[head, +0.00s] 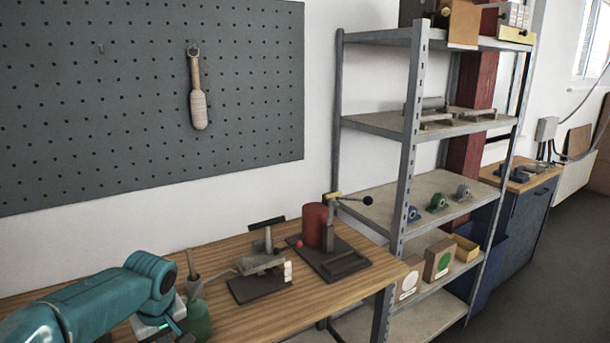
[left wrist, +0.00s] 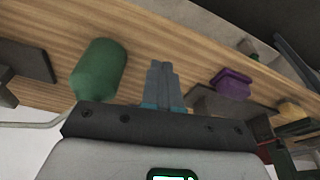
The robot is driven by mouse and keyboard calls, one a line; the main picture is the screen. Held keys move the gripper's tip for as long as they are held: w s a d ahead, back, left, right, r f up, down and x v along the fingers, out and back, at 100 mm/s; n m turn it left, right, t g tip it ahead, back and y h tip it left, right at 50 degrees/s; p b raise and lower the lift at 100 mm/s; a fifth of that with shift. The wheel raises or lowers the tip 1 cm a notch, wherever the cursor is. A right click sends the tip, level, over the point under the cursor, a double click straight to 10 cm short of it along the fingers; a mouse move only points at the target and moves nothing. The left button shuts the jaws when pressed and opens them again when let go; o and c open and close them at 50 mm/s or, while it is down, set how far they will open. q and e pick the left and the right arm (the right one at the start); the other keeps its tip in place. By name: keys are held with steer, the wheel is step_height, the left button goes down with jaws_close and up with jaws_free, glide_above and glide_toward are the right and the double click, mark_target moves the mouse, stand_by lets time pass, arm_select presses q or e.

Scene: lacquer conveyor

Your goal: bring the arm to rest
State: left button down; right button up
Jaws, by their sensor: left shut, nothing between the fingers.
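My left arm (head: 95,303) is teal and comes in from the lower left in the head view, over the left part of the wooden bench. It bends down at the wrist, and the fingertips cannot be made out there. In the left wrist view my left gripper (left wrist: 162,85) has its two blue-grey fingers together, with nothing between them. The bench (left wrist: 205,60) shows behind the fingers. A green rounded object (left wrist: 98,68) is just left of the fingers, apart from them. My right gripper is in neither view.
On the bench (head: 325,293) stand a green bottle-like object (head: 198,322) close to my wrist, a dark-based clamp fixture (head: 262,280) and a red cylinder (head: 314,226) on a dark plate. A metal shelf rack (head: 411,150) stands to the right. A purple block (left wrist: 232,84) shows in the wrist view.

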arm_select(q)
steer(key=s+d+f+m+h, duration=0.1)
steer(key=s+d+f, duration=0.2)
steer(key=f, duration=0.3)
steer(key=s+d+f+m+g+h, duration=0.1)
steer(key=s+d+f+m+h, duration=0.1)
steer(key=d+f, duration=0.35)
steer(key=s+d+f+m+h, duration=0.1)
steer(key=s+d+f, duration=0.15)
steer(key=f, duration=0.55)
steer(key=s+d+f+m, duration=0.1)
steer(key=s+d+f, duration=0.1)
steer(key=s, duration=0.5)
steer(key=s+d+f+h, duration=0.1)
steer(key=s+f, duration=0.4)
steer(key=s, duration=0.2)
steer(key=s+d+f+m, duration=0.1)
steer(key=s+d+f, duration=0.1)
steer(key=s, duration=0.4)
steer(key=shift+s+d+f+m+g+h, duration=0.3)
steer(key=shift+s+f+h, duration=0.1)
steer(key=shift+f, duration=0.25)
steer(key=shift+a, duration=0.1)
